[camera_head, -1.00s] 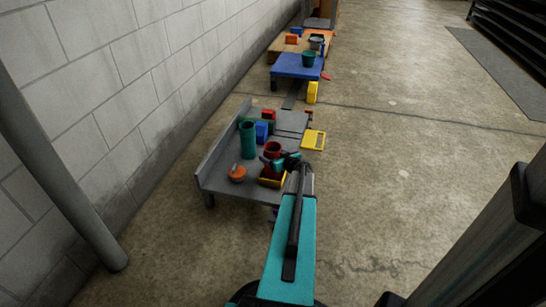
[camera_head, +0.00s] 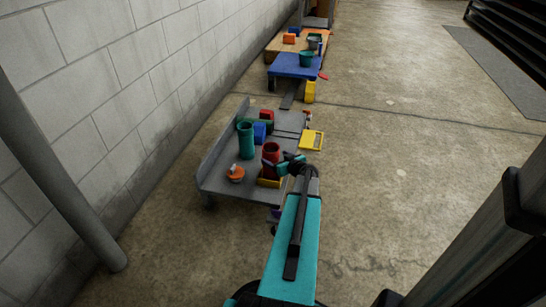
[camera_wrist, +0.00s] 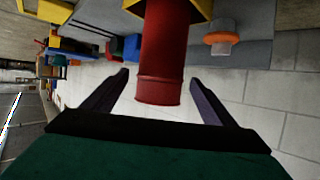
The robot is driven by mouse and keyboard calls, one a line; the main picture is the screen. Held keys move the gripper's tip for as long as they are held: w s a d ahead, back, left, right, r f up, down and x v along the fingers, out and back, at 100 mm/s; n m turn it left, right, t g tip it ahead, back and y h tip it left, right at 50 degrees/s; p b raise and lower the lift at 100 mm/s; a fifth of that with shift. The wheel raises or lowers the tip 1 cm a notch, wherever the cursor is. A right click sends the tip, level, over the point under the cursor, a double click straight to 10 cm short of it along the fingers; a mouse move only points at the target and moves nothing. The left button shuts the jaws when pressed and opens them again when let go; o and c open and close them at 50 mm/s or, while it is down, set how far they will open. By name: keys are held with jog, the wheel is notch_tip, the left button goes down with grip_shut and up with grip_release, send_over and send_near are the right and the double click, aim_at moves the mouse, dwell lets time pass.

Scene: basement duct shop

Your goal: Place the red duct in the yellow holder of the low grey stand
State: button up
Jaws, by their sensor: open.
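The red duct (camera_head: 271,151) stands upright with its lower end in the yellow holder (camera_head: 269,183) at the near right part of the low grey stand (camera_head: 222,181). In the wrist view the red duct (camera_wrist: 166,45) runs from the yellow holder (camera_wrist: 203,8) at the top edge toward my gripper (camera_wrist: 160,80). My gripper is open, with one dark finger on each side of the duct's free end and a visible gap on both sides. In the head view my gripper (camera_head: 274,165) is beside the duct and partly covers it. How deep the duct sits is hidden.
On the stand are a green duct (camera_head: 246,140), an orange-topped piece (camera_head: 236,174) and a blue block (camera_head: 259,132). A yellow tray (camera_head: 311,140) lies to the right. A blue stand (camera_head: 297,65) is farther back. The block wall (camera_head: 110,80) borders the left; the floor at right is clear.

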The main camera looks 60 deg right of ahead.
jog(key=v, duration=0.7)
jog(key=shift+p, duration=0.45)
jog(key=shift+s, duration=0.1)
